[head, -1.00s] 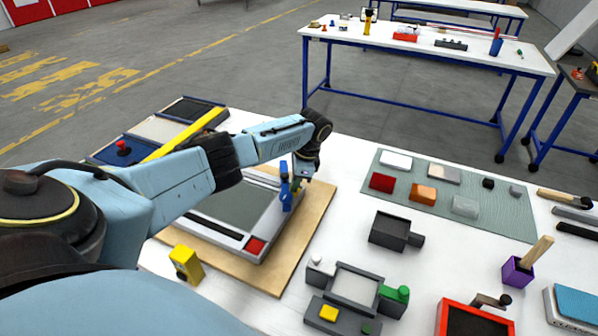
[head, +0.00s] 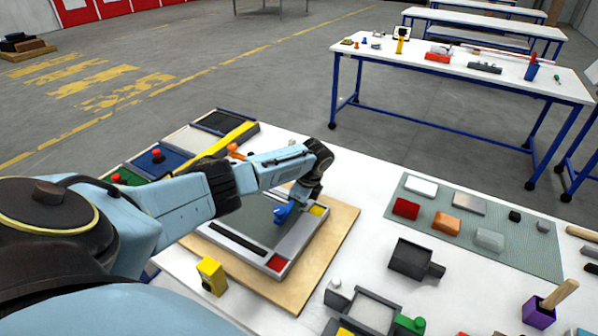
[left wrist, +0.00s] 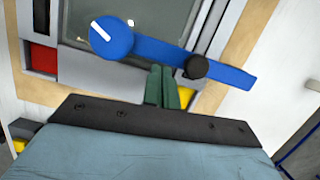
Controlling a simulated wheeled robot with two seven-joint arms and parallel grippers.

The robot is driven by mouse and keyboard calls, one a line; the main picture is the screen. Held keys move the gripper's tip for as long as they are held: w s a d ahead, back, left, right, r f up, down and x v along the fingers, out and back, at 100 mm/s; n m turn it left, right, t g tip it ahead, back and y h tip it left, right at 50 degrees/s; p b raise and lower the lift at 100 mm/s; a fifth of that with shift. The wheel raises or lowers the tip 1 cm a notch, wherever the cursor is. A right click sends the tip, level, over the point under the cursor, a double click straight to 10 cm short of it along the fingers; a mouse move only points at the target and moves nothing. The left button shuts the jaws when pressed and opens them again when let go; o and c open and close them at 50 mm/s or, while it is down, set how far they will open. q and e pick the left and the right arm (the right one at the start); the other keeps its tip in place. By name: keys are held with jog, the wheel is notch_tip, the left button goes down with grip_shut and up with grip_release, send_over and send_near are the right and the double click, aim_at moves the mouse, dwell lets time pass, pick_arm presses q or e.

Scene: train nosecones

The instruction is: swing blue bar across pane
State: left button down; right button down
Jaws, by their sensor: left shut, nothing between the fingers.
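The blue bar (head: 284,212) lies partly over the grey pane (head: 262,228) from its right side. In the left wrist view the bar (left wrist: 160,51) shows a round blue disc with a white mark at one end, over the pane (left wrist: 150,18). A dark round knob (left wrist: 196,67) sits on the bar near its other end, over the frame. My left gripper (head: 301,193) is at the frame's right side; in the left wrist view its green fingers (left wrist: 162,87) are shut, empty and close beside the bar. Contact cannot be told. My right gripper is out of view.
The pane's grey frame has a red corner (head: 276,263) and a yellow corner (head: 318,210) and rests on a wooden board (head: 335,240). A yellow block (head: 211,275) stands at the front left. A dark grey block (head: 412,258) and a green mat (head: 470,258) lie right.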

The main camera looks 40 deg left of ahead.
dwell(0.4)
pick_arm(q)
jog(key=d, duration=0.1)
jog(key=d+p, duration=0.1)
jog(key=w+d+p, duration=0.1)
jog(key=d, duration=0.1)
jog(key=shift+d+r, duration=0.1)
jog(key=shift+r, duration=0.2)
jog(key=v, duration=0.9)
jog(key=shift+s+r, duration=0.2)
jog(key=shift+r, duration=0.05)
